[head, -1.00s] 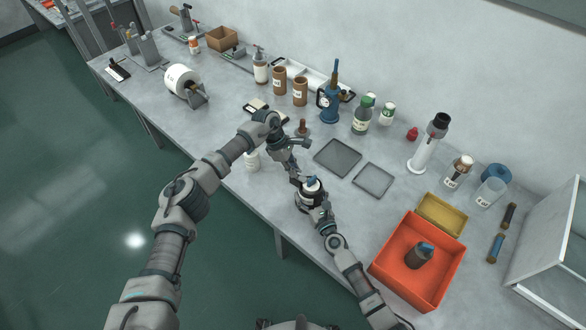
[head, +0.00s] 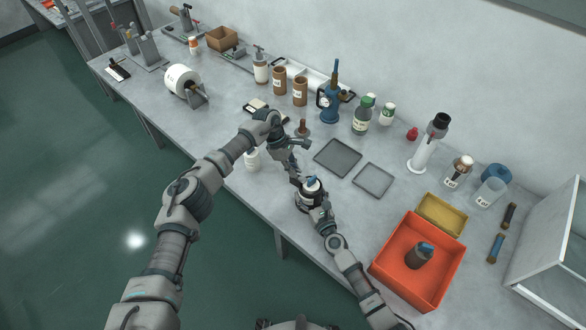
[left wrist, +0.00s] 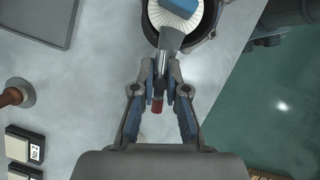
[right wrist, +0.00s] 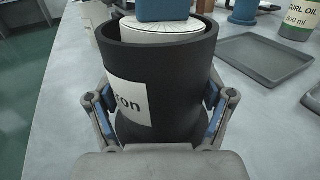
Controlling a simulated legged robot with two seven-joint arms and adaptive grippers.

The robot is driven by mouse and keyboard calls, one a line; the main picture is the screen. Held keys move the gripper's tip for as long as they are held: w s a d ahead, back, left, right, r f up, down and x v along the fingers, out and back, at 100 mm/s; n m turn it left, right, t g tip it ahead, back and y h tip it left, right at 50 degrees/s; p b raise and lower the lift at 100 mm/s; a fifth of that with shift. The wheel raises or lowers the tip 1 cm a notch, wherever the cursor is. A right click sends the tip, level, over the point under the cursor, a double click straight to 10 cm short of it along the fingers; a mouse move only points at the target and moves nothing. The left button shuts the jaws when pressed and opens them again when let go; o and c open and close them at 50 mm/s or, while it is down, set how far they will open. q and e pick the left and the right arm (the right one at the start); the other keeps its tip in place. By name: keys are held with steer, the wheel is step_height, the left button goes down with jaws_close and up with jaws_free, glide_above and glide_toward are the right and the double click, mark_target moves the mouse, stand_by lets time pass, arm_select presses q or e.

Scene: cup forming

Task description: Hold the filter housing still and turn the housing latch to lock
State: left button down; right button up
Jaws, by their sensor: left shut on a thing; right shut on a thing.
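The filter housing (head: 308,201) is a black cup with a white label, standing upright near the table's front edge. A pleated white filter (right wrist: 160,33) with a blue top (right wrist: 163,10) sits inside it. My right gripper (head: 321,209) is shut around the housing's sides; its fingers show on both sides in the right wrist view (right wrist: 160,112). The housing latch (left wrist: 170,40) is a grey lever with a red end (left wrist: 157,106), reaching out from the housing's rim. My left gripper (left wrist: 162,75) is shut on the latch. Its fingertips look small in the head view (head: 296,178).
Two flat grey trays (head: 338,158) (head: 373,180) lie behind the housing. A red-orange bin (head: 387,262) holding a dark cylinder (head: 422,254) stands to the right. A small white bottle (head: 252,160) stands near my left forearm. Bottles and tools line the wall.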

arm_select(q)
steer(key=shift+w+a+f, duration=0.1)
steer(key=shift+w+a, duration=0.05)
steer(key=shift+a, duration=0.1)
stand_by(0.4)
steer(key=c, duration=1.2)
jaws_free()
steer(key=shift+o, duration=0.2)
steer(key=shift+d, duration=0.15)
steer(key=v, duration=1.2)
steer(key=shift+d, duration=0.1)
